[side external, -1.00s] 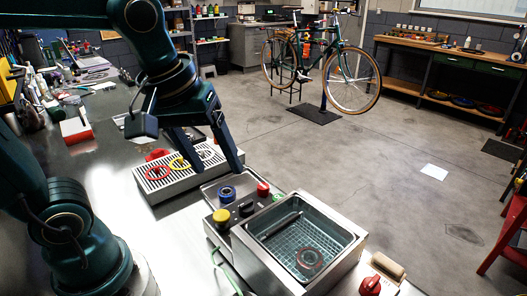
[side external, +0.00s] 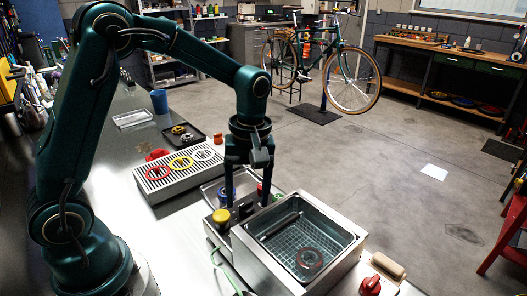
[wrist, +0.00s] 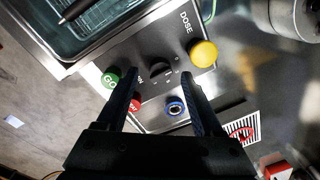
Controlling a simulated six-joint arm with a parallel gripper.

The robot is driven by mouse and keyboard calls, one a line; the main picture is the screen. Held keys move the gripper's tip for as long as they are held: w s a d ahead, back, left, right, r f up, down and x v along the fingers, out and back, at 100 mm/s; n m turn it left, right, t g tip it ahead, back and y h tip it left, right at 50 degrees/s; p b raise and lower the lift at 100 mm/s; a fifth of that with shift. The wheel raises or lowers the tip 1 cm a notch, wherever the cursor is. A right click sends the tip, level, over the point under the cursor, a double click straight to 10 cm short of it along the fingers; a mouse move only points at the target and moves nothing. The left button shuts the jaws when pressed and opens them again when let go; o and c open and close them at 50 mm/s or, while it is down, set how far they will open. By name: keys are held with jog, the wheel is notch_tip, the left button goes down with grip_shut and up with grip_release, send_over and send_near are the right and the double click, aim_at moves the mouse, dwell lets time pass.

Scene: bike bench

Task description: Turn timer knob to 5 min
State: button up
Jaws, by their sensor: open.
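The black timer knob (wrist: 160,67) sits on the cleaner's control panel (wrist: 153,119), with small marks around it. In the wrist view it lies between the fingertips of my gripper (wrist: 160,77), with a gap on each side. My gripper is open and empty, pointing down. In the side view my gripper (side external: 248,200) is low over the panel, and its fingers partly hide the knob and nearby buttons. I cannot read the knob's setting.
The open metal tank (side external: 343,227) stands beside the panel. A slotted tray (side external: 155,190) with rings lies behind.

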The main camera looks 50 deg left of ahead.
jog(key=shift+s+f, duration=0.1)
jog(key=shift+f, duration=0.65)
grip_shut()
